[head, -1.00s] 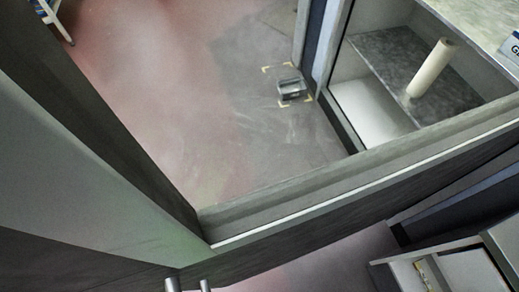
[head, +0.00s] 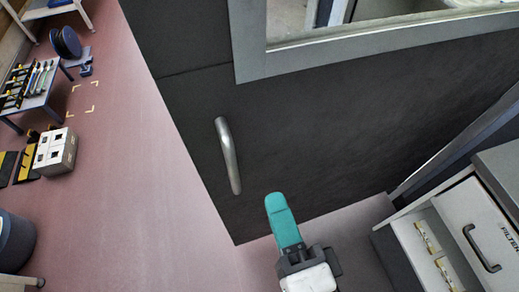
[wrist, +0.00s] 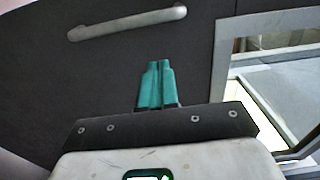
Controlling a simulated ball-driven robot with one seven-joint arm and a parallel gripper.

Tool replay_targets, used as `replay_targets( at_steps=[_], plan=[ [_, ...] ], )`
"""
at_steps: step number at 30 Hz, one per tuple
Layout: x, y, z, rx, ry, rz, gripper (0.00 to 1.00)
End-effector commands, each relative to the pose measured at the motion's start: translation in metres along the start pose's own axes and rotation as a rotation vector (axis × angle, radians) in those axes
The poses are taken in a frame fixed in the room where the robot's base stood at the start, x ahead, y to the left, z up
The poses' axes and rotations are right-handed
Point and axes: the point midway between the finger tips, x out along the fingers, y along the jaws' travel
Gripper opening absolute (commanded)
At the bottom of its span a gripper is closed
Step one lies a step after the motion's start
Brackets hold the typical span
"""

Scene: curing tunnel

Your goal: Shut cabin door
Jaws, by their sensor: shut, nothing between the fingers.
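The cabin door (head: 330,130) is a dark panel with a grey-framed window in its upper part. A silver bar handle (head: 228,156) is fixed near its free left edge. The door stands open, with its left edge out over the reddish floor. My gripper (head: 276,200) has teal fingers and is in front of the door, to the right of the handle's lower end. In the wrist view the fingers (wrist: 157,66) are together and empty, pointing at the dark panel, with the handle (wrist: 128,23) beyond them to the upper left. Whether the fingertips touch the door is unclear.
A grey cabinet with a drawer (head: 490,235) stands at the lower right, close to the door. At the left are a small table with tools (head: 32,85), a white box (head: 55,150) and a dark blue bin (head: 14,240). The floor (head: 130,190) between is clear.

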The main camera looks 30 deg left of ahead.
Motion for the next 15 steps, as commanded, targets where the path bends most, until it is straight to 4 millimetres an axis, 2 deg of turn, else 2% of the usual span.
replay_targets(
  at_steps=[5, 15],
  plan=[
    [0.011, 0.002, 0.0, 0.003, -0.001, -0.007, 0.0],
    [0.048, 0.002, 0.0, 0.001, 0.0, -0.007, 0.0]
  ],
)
